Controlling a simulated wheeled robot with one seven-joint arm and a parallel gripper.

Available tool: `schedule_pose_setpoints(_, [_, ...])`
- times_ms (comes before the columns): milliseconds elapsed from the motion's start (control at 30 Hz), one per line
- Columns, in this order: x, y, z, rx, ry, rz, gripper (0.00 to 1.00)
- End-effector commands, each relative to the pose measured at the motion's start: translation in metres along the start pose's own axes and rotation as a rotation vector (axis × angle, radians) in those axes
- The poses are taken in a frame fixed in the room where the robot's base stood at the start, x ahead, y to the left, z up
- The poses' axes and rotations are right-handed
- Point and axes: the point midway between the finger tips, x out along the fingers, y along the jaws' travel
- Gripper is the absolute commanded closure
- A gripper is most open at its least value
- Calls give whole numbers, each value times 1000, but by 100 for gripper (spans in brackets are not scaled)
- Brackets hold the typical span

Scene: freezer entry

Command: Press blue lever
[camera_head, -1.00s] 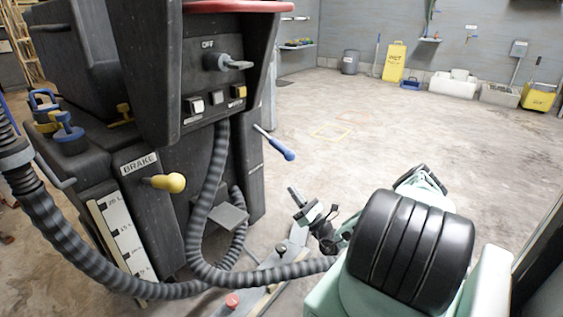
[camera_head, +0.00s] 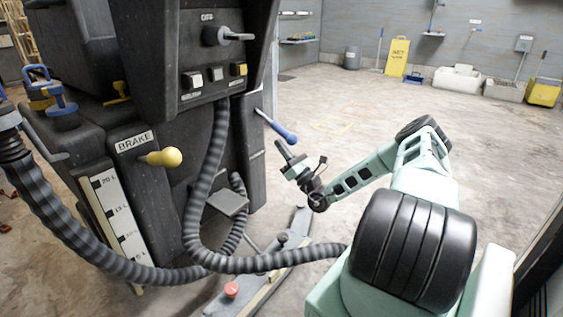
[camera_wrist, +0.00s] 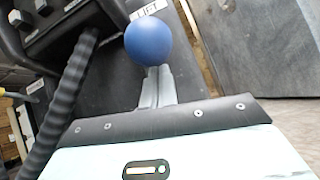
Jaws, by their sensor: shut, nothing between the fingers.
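The blue lever (camera_head: 278,129) sticks out from the right side of the dark machine in the head view, tilted down to the right. In the wrist view its round blue knob (camera_wrist: 148,41) shows end-on, beside a label reading LIFT. My gripper (camera_head: 281,148) is just below the blue lever in the head view, with its shut fingers pointing up and left. In the wrist view the fingers (camera_wrist: 157,85) are together just below the knob. Whether they touch the knob cannot be told.
A yellow brake knob (camera_head: 162,157) and a ribbed grey hose (camera_head: 208,170) are on the machine left of the lever. A red button (camera_head: 232,290) is low in front. Open concrete floor lies to the right, with a yellow sign (camera_head: 397,57) at the far wall.

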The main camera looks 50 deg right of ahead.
Motion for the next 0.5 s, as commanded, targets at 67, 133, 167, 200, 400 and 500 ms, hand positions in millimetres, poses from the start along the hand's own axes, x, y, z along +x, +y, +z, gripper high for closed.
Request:
schedule_pose_setpoints(67, [0, 0, 4, -1, 0, 1, 100])
schedule_pose_setpoints(133, [1, 0, 6, 0, 1, 1, 100])
schedule_pose_setpoints(167, [1, 0, 7, 0, 1, 1, 100])
schedule_pose_setpoints(200, [1, 0, 8, 0, 1, 0, 100])
schedule_pose_setpoints(400, [2, 0, 8, 0, 1, 0, 100])
schedule_pose_setpoints(500, [2, 0, 8, 0, 1, 0, 100])
